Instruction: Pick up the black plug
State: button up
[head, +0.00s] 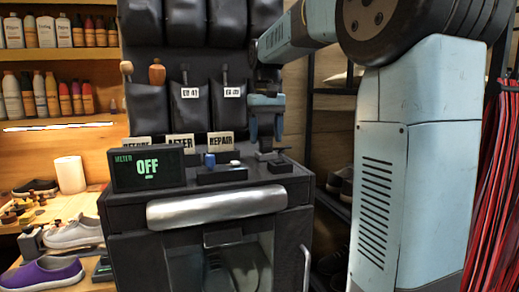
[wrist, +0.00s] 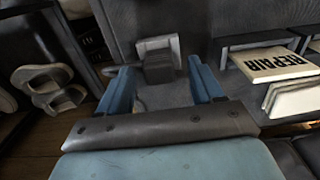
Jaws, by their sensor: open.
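The black plug (wrist: 158,67) is a small dark block in the wrist view, against a pale grey plate (wrist: 157,44). My gripper (wrist: 161,76) is open, with one blue finger on each side of the plug; I cannot tell whether either touches it. In the head view my gripper (head: 266,118) points down above the right end of the dark cabinet top, over small dark blocks (head: 279,162). Which of these is the plug is unclear there.
A meter (head: 148,168) reading OFF and a dark strip (head: 221,174) with blue and white parts stand on the cabinet. The REPAIR sign (head: 220,146) is left of my gripper; it also shows in the wrist view (wrist: 284,63). Shoes sit on shelves at the right.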

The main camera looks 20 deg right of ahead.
aim_at(266, 147)
jog(key=shift+f, duration=1.3)
jog(key=shift+c, duration=0.2)
jog(key=c, duration=0.9)
jog(key=shift+c, duration=0.2)
